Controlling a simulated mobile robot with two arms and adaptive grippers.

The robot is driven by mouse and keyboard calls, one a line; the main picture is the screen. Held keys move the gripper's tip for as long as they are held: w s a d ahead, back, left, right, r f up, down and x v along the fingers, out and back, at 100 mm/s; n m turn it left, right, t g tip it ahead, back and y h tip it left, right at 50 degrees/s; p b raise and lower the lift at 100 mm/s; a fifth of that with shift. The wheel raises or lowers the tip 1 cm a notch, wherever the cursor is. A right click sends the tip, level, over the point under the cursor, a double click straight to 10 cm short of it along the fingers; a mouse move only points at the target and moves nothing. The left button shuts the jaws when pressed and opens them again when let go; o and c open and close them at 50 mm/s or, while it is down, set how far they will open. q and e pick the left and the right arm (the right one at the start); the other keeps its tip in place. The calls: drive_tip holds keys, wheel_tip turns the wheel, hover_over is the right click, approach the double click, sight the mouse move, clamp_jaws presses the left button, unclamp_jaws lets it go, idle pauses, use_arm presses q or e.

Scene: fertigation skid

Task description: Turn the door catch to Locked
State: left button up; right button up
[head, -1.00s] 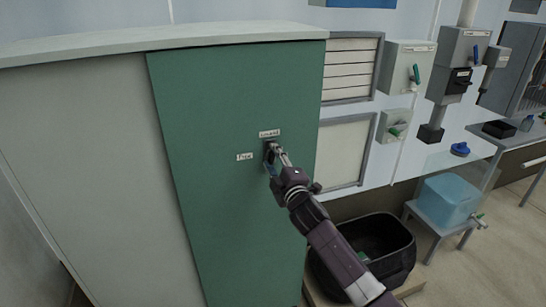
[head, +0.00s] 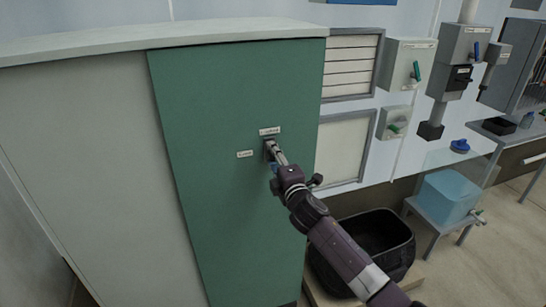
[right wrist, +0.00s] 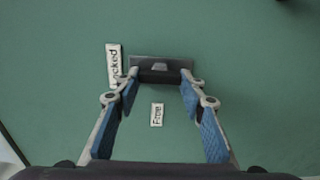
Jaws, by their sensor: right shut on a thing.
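The door catch (right wrist: 160,75) is a small dark fitting on the green cabinet door (head: 215,215). A white "Locked" label (head: 270,131) sits just above it in the head view, and a "Free" label (head: 245,154) sits to its left. In the right wrist view both labels show, Locked (right wrist: 113,65) at left and Free (right wrist: 157,115) between the fingers. My right gripper (head: 271,151) is at the door, its blue-padded fingers shut on the catch's dark handle. The gripper hides much of the catch in the head view; I cannot tell exactly where its handle points. My left gripper is out of view.
Grey switch boxes (head: 409,62) and louvred panels are on the wall at right. A blue tank (head: 447,199) stands on a small stand. The door face around the catch is clear.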

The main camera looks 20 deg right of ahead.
drive_tip(key=o, duration=1.2)
drive_tip(key=shift+c, duration=0.2)
drive_tip(key=s, duration=1.2)
drive_tip(key=shift+d, duration=0.15)
